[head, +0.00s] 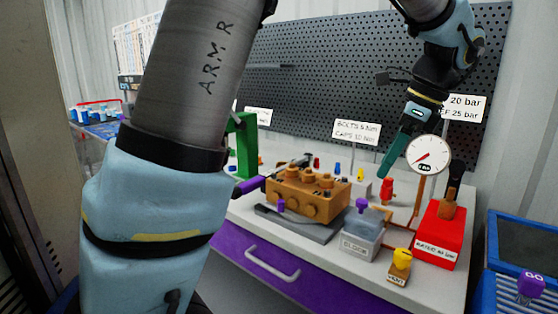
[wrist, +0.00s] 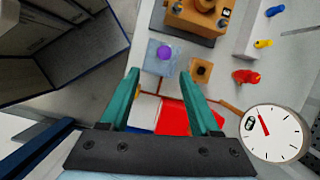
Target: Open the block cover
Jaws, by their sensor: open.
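A small grey box (head: 358,243) with a label on its front stands on the bench, right of the orange pump block (head: 308,193). A translucent bluish cover (head: 370,221) sits on the box, with a purple knob (head: 362,205) on top. The label is too small to read surely. In the wrist view the cover (wrist: 154,67) and its purple knob (wrist: 164,52) lie beyond my fingertips. My gripper (head: 385,172), with teal fingers, hangs above and behind the box, apart from it. In the wrist view my gripper (wrist: 160,74) is open, with nothing held between the fingers.
A yellow-topped vent valve (head: 401,262) stands right of the box. A red unit (head: 440,235), a round gauge (head: 428,155) and copper piping stand farther right. A blue container (head: 520,250) is beyond the bench's right edge. A perforated panel (head: 330,75) stands behind.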

